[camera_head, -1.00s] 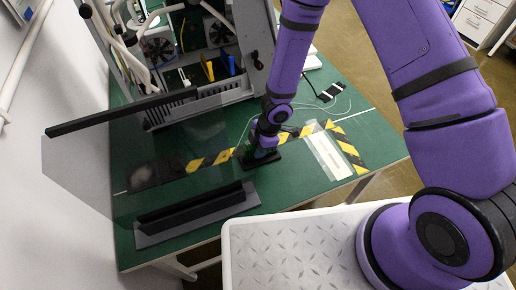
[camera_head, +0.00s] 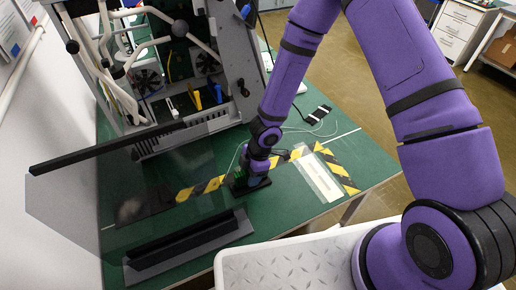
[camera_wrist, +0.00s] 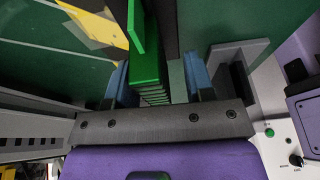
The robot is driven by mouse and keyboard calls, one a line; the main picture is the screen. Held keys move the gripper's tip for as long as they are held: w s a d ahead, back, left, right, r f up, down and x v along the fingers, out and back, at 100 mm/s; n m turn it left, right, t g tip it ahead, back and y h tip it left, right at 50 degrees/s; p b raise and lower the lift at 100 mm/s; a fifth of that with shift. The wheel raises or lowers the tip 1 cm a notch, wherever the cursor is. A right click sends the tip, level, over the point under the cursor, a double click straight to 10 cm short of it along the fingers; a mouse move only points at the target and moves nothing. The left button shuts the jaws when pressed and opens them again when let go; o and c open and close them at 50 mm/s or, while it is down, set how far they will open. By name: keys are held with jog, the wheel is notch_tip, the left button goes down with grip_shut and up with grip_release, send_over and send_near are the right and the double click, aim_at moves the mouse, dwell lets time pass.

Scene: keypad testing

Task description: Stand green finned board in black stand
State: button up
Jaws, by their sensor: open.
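The green finned board (camera_wrist: 146,50) stands between my gripper's blue fingers in the wrist view, its fins facing my palm. My gripper (camera_wrist: 160,82) is open; a clear gap shows on the board's right, while the left finger is close to it. In the head view the green board (camera_head: 240,178) is a small patch under my gripper (camera_head: 257,167), partly hidden by it. A black stand (camera_head: 250,187) lies on the table directly below. The board appears upright at the stand, but I cannot tell whether its lower edge is fully seated.
A transparent panel with a black top bar (camera_head: 105,145) and black base (camera_head: 185,240) stands left of my gripper. An open grey machine (camera_head: 185,130) is behind. Yellow-black tape (camera_head: 200,188) and a white strip (camera_head: 320,178) mark the green table (camera_head: 350,160).

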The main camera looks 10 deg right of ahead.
jog(key=shift+w+d+r, duration=0.15)
jog(key=shift+w+r, duration=0.1)
jog(key=shift+r, duration=0.35)
jog(key=shift+w+d+r, duration=0.1)
jog(key=shift+w+r, duration=0.1)
jog(key=shift+r, duration=0.35)
jog(key=d+r+m+t+h, duration=0.1)
jog(key=d+r+m+h, duration=0.15)
jog(key=d+r, duration=0.55)
jog(key=d+r+m+t+h, duration=0.15)
jog(key=d+r+m, duration=0.3)
jog(key=r, duration=0.75)
jog(key=d+r+m+t+h, duration=0.1)
jog(key=d+r+m+h, duration=0.15)
jog(key=d+r, duration=0.6)
jog(key=s+d+r+m+t+y, duration=0.2)
jog(key=s+r+m, duration=0.9)
jog(key=s+r, duration=0.7)
jog(key=shift+s+d+r+m+t+y, duration=0.35)
jog(key=shift+s+t+y, duration=0.1)
jog(key=shift+y, duration=0.2)
jog(key=shift+c, duration=0.3)
